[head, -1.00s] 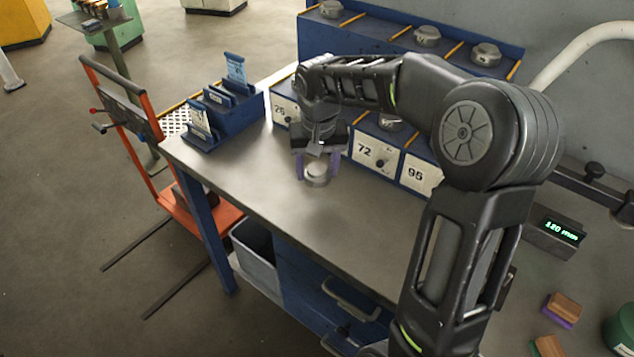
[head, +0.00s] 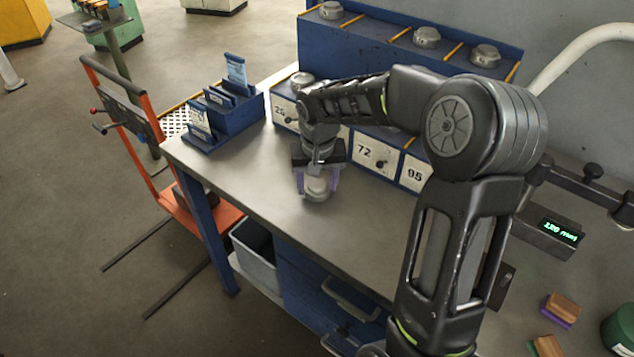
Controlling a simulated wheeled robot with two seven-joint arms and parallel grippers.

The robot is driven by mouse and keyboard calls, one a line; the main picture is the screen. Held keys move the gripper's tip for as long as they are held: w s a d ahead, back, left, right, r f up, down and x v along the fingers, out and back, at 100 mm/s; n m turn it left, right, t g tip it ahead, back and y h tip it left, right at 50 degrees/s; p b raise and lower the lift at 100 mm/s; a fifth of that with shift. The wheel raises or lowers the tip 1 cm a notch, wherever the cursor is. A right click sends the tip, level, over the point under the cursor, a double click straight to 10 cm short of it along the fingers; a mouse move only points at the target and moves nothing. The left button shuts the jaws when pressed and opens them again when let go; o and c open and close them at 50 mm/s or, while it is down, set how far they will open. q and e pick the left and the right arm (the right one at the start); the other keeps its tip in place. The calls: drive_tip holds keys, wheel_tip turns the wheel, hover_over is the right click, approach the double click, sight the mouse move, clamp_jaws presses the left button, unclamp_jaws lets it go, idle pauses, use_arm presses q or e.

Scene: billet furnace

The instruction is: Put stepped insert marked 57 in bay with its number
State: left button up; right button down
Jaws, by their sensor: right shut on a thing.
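My right gripper (head: 318,182) is over the bench, its two purple-padded fingers shut on a grey round stepped insert (head: 318,188). The insert is upright, at or just above the bench top; I cannot tell if it touches. No number can be read on it. Behind it stands a blue rack of bays with white number plates: 72 (head: 371,154), 95 (head: 415,175) and a partly hidden one at the left (head: 284,112). No plate marked 57 is readable; my arm covers part of the rack. My left gripper is not in view.
Other grey inserts sit in the upper rack (head: 427,37) and on the lower rack's left end (head: 302,79). A blue card holder (head: 234,118) stands at the bench's left end. A display (head: 551,233) is at the right. The bench front (head: 262,180) is clear.

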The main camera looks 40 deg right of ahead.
sight(318, 190)
drive_tip(key=c, duration=0.5)
unclamp_jaws()
drive_tip(key=shift+f, duration=0.1)
wheel_tip(318, 190, up, 12)
drive_tip(key=s, duration=0.1)
drive_tip(key=shift+s+a+b, duration=0.3)
drive_tip(key=shift+a, duration=0.15)
